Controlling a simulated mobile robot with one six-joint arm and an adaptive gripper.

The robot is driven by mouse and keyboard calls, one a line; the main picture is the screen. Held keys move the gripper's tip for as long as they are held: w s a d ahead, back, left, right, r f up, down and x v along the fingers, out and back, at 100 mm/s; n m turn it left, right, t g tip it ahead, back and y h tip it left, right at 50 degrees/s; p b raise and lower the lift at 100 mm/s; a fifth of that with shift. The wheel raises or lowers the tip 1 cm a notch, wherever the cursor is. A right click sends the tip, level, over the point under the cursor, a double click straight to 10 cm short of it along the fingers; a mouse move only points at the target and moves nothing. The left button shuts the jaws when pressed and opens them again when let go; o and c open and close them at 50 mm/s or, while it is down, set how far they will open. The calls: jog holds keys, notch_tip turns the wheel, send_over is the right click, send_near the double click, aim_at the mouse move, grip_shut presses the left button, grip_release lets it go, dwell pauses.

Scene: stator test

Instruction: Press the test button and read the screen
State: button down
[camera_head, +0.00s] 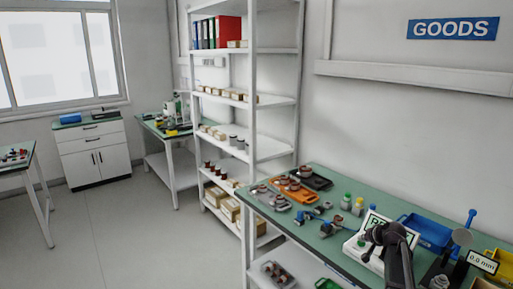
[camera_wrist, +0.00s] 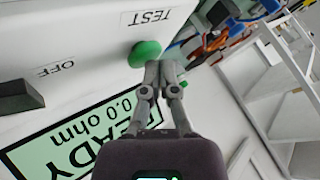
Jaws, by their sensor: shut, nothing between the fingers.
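The white tester (camera_head: 357,248) stands on the green-topped bench, partly hidden behind my arm. In the wrist view its panel (camera_wrist: 90,30) appears upside down, with a round green button (camera_wrist: 144,53) beside the word TEST. A black switch (camera_wrist: 20,97) sits by the word OFF. The green screen (camera_wrist: 75,140) shows "0.0 ohm" and a word ending in "EADY", partly covered by my gripper. My gripper (camera_wrist: 158,68) is shut and empty, its fingertips right beside the green button; I cannot tell if they touch it. In the head view my gripper (camera_head: 372,245) is over the tester.
A blue bin (camera_head: 427,233) stands behind the tester, and a gauge display reading "0.0 mm" (camera_head: 483,262) is to its right. An orange tray (camera_head: 283,193) with wound parts, small bottles (camera_head: 346,201) and blue-handled tools (camera_head: 306,215) lie to the left. A white shelf rack (camera_head: 250,130) stands beyond.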

aim_at(362, 243)
jog(key=shift+r, duration=0.1)
dwell(0.5)
jog(key=shift+r+p, duration=0.4)
jog(key=shift+p, duration=0.1)
notch_tip(362, 243, up, 6)
jog(key=p, duration=0.6)
dwell(0.3)
jog(key=s+a+f+n+g+h, duration=0.1)
jog(key=s+a+f+n+g, duration=0.1)
jog(key=s+a, duration=0.9)
jog(key=s+a+f+n+g+h, duration=0.1)
jog(key=s+a+f+n+g, duration=0.2)
jog(key=s+a+g, duration=0.4)
jog(key=s+a+n, duration=0.1)
jog(key=s+a, duration=0.4)
jog(key=s, duration=0.2)
jog(key=shift+s+f, duration=0.2)
jog(key=shift+f, duration=0.1)
